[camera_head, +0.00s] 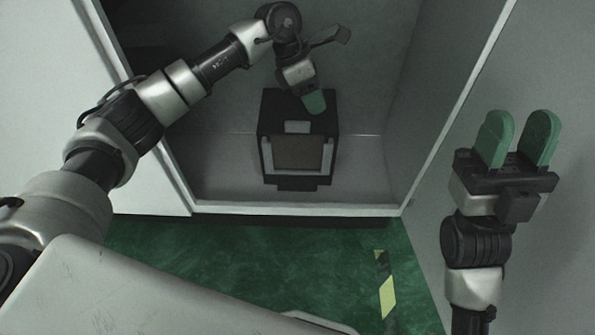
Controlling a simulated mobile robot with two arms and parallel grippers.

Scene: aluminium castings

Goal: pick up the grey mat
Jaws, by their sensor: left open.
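I cannot make out a separate grey mat with certainty. A black box-like object (268,118) stands in the open cabinet, with a pale grey U-shaped frame (266,157) around a dull brown-grey panel (298,153) on its front. My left gripper (315,102) reaches into the cabinet and is open, over the upper right of the black object. One green fingertip shows clearly; whether it touches the object cannot be told. My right gripper (518,138) is open and empty, its two green fingers pointing up, outside the cabinet at the right.
The pale cabinet (300,209) has a raised front edge and side walls close around my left arm. A white panel (45,95) stands at the left. The green floor (210,255) in front carries a yellow and dark stripe (387,297).

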